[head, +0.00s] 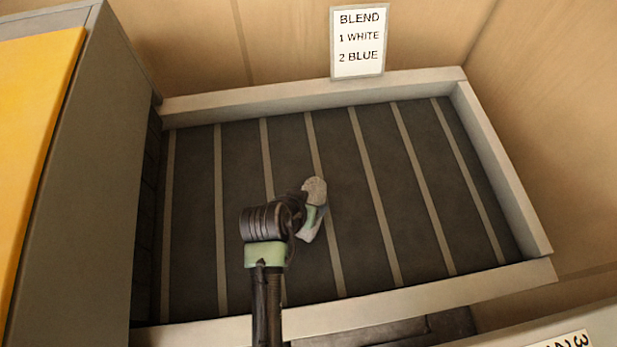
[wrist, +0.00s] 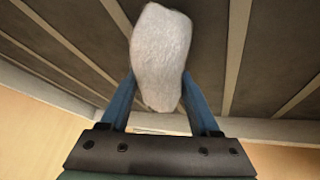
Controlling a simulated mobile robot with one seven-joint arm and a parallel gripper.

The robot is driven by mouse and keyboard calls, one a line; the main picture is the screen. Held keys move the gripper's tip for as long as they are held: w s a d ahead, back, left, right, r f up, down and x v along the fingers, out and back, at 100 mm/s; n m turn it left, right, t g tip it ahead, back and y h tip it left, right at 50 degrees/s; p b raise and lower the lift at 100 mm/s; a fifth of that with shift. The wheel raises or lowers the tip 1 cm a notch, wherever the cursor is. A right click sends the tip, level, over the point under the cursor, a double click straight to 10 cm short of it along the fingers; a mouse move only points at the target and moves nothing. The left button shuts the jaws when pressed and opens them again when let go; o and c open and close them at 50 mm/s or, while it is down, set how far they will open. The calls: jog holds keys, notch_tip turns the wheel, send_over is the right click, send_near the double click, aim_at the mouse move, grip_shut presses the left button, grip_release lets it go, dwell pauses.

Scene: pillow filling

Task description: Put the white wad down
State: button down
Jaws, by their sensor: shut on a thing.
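The white wad (wrist: 161,50) is a pale, rounded, lumpy piece, held between the two blue fingers of my gripper (wrist: 162,85) in the wrist view. In the head view the wad (head: 314,190) shows at the end of my arm, over the middle of the dark slatted bed. My gripper (head: 312,215) is shut on the wad there, partly hidden by my wrist. I cannot tell whether the wad touches the slats.
The bed (head: 355,240) has dark panels, pale strips and a raised pale rim, and its surface is bare around my arm. A sign (head: 359,41) on the back wall reads "BLEND 1 WHITE 2 BLUE". A tall grey partition (head: 85,190) with a yellow panel (head: 30,130) stands at left.

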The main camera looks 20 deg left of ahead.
jog(key=shift+f, duration=0.4)
jog(key=shift+c, duration=0.6)
grip_release()
